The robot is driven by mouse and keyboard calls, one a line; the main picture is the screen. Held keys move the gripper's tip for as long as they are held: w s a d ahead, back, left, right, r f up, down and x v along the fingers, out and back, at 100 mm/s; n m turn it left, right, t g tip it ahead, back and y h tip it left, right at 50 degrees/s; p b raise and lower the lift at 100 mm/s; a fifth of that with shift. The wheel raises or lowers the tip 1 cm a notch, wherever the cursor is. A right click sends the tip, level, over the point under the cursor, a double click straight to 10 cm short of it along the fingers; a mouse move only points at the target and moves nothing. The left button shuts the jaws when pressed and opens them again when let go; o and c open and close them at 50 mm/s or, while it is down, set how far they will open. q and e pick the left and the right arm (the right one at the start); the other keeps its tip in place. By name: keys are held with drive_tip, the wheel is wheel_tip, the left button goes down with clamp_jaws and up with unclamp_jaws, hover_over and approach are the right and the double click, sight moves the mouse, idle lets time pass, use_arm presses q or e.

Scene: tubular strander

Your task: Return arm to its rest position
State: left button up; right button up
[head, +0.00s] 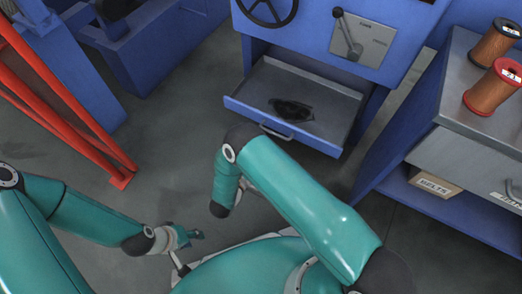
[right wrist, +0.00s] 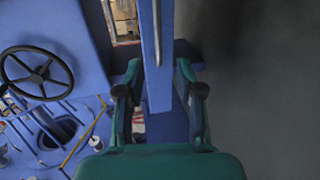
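My right arm (head: 310,200) is teal and reaches up from the lower right in the head view, bent at its elbow. Its forearm points down and away, and its gripper is hidden there. In the right wrist view my right gripper (right wrist: 162,95) has its two fingers well apart with nothing held between them; a blue post (right wrist: 157,50) shows behind the gap. My left gripper (head: 188,240) hangs low at the lower left of the head view, with nothing visible in it. Its fingers are too small to tell open from shut.
An open drawer (head: 335,98) holding a dark crumpled thing (head: 292,109) juts from the blue machine beyond my right elbow. A bench (head: 455,100) with copper spools (head: 492,88) stands right. A red frame (head: 70,105) stands left. Grey floor is clear between.

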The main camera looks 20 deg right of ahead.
idle(0.4)
wheel_tip(320, 180, down, 4)
drive_tip(key=s+a+m+g+y, duration=0.1)
drive_tip(key=s+m+g+y, duration=0.25)
drive_tip(key=m+y, duration=0.45)
drive_tip(key=s+a+r+m+g+y, duration=0.1)
drive_tip(key=s+r+g+y, duration=0.2)
drive_tip(key=s, duration=0.5)
drive_tip(key=s+a+r+m+g+y, duration=0.1)
drive_tip(key=s+g+y, duration=0.2)
drive_tip(key=s+y, duration=0.35)
wheel_tip(320, 180, up, 35)
drive_tip(key=s+h+p, duration=0.1)
drive_tip(key=p, duration=3.3)
drive_tip(key=shift+s+h+p, duration=0.2)
drive_tip(key=shift+h+p, duration=0.15)
drive_tip(key=shift+p, duration=0.05)
drive_tip(key=shift+a+f, duration=0.1)
